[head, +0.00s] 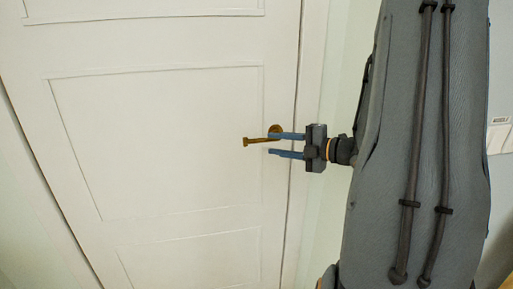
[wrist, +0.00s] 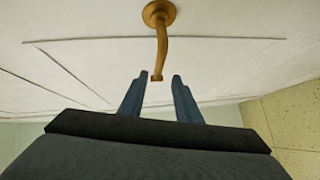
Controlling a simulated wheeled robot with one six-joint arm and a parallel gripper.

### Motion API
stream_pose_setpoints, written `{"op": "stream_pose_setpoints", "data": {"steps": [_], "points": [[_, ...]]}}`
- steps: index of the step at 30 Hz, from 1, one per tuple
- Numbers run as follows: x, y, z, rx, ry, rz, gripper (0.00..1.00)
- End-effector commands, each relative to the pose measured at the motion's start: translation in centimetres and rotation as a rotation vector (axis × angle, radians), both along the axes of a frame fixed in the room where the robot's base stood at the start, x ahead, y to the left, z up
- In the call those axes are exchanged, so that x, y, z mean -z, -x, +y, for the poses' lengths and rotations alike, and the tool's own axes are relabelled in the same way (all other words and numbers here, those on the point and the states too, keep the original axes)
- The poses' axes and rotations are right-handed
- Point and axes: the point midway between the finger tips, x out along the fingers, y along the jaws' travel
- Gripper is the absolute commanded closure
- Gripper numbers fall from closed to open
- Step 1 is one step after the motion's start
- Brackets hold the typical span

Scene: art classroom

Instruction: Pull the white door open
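The white door (head: 170,140) fills the left and middle of the head view and looks closed in its frame. Its brass lever handle (head: 258,141) points left from a round plate near the door's right edge. In the wrist view the handle (wrist: 161,42) hangs down from its plate, with its tip near the gap between the fingers. My gripper (head: 287,145) is open, with two blue fingers apart, right by the handle. In the wrist view the gripper (wrist: 158,92) has nothing between its finger pads that I can see gripped. Whether a finger touches the handle is unclear.
The door frame (head: 310,75) runs down just right of the door edge. A pale wall lies behind my arm, with a light switch plate (head: 499,120) at the far right. A speckled tan surface (wrist: 290,120) shows at right in the wrist view.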

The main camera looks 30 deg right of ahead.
Motion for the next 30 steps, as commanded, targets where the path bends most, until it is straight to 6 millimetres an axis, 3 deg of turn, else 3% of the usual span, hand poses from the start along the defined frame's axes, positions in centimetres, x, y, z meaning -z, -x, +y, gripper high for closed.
{"op": "stream_pose_setpoints", "data": {"steps": [5, 18, 30], "points": [[-0.1, -0.4, 0.0, -0.009, -0.007, -0.025, 0.70], [0.7, -5.6, 2.9, -0.007, -0.007, -0.024, 0.70], [0.9, -6.5, 3.4, -0.004, -0.006, -0.022, 0.70]]}}
